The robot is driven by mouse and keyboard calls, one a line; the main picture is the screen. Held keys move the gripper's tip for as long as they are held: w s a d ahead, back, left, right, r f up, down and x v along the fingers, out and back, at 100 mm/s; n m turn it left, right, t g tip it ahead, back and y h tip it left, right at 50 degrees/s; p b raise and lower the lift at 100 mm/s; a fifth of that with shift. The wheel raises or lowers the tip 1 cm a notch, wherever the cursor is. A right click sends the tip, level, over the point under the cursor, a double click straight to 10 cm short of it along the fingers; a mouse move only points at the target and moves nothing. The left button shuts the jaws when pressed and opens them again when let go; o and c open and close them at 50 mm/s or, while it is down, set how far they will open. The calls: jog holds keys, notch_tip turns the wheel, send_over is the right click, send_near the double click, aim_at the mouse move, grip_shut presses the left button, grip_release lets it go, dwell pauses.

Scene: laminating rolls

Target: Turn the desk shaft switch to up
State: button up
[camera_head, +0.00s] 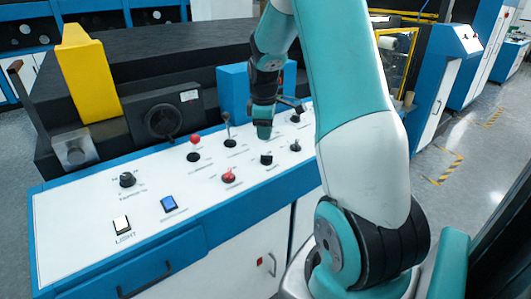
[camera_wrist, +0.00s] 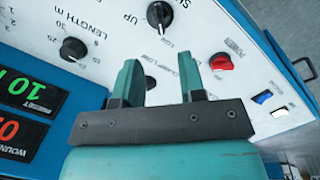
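A black knob (camera_wrist: 160,15) with a white line sits between the labels UP and LOW at the top of the wrist view. Its white line appears to run toward the LOW side, and the label above is cut off by the picture edge. It looks to be the black knob (camera_head: 266,159) in the front row in the head view. My gripper (camera_head: 264,131) hangs over the row behind it. In the wrist view, my gripper (camera_wrist: 158,80) has its fingers apart, with nothing held. Another black knob (camera_wrist: 150,83), partly hidden, shows between them beside a label reading CLAMP.
A red power knob (camera_wrist: 220,62) and a black length knob (camera_wrist: 72,48) flank the gripper. Ball-topped levers (camera_head: 194,150) stand further left. A blue block (camera_head: 233,90) and a yellow upright part (camera_head: 87,75) rise behind the white panel (camera_head: 75,215).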

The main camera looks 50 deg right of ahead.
aim_at(266, 155)
jog(key=f, duration=0.6)
jog(key=d+f+p, duration=0.1)
jog(key=f, duration=0.2)
jog(key=shift+w+f, duration=0.25)
jog(key=shift+w, duration=0.1)
grip_shut()
